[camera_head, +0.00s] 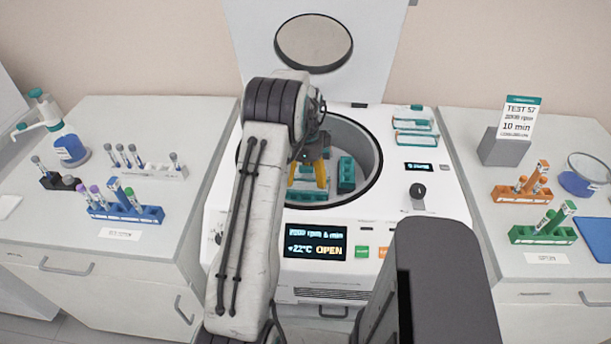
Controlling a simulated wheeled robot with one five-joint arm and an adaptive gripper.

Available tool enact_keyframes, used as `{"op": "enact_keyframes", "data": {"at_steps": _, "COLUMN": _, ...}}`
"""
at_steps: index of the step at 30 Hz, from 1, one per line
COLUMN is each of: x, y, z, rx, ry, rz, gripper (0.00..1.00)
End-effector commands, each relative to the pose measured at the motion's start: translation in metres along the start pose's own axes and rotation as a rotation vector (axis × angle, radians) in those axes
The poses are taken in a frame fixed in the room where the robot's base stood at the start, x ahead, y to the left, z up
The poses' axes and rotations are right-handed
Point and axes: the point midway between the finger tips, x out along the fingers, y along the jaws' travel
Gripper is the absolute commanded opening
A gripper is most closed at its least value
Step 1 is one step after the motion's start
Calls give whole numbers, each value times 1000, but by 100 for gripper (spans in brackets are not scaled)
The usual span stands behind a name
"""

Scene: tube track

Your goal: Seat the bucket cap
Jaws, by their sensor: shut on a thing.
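My gripper (307,178) reaches down into the open centrifuge bowl (369,150), with its yellow fingers pointing down. It is shut on what looks like a clear, teal-edged bucket cap (306,194), partly hidden by the fingers. The cap is over the left-middle part of the bowl; I cannot tell whether it touches a bucket. A teal bucket (346,174) stands in the bowl just right of my gripper. Other clear, teal-edged caps (414,126) lie on the centrifuge top at right. My arm hides the left part of the bowl.
The centrifuge lid (314,43) stands raised behind the bowl. The display (315,243) reads OPEN. The left bench holds a blue tube rack (125,213) and a pump bottle (70,148). The right bench holds orange (522,194) and green (541,235) racks and a sign (519,118).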

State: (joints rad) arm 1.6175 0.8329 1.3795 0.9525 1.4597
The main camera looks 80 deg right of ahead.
Motion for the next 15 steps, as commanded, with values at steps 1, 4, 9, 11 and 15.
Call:
{"op": "enact_keyframes", "data": {"at_steps": 1, "x": 2, "y": 0, "z": 0, "rx": 0, "ry": 0, "rz": 0, "gripper": 46}}
{"op": "enact_keyframes", "data": {"at_steps": 4, "x": 6, "y": 0, "z": 0, "rx": 0, "ry": 0, "rz": 0, "gripper": 46}}
{"op": "enact_keyframes", "data": {"at_steps": 9, "x": 11, "y": 0, "z": 0, "rx": 0, "ry": 0, "rz": 0, "gripper": 46}}
{"op": "enact_keyframes", "data": {"at_steps": 11, "x": 13, "y": 0, "z": 0, "rx": 0, "ry": 0, "rz": 0, "gripper": 46}}
{"op": "enact_keyframes", "data": {"at_steps": 15, "x": 17, "y": 0, "z": 0, "rx": 0, "ry": 0, "rz": 0, "gripper": 46}}
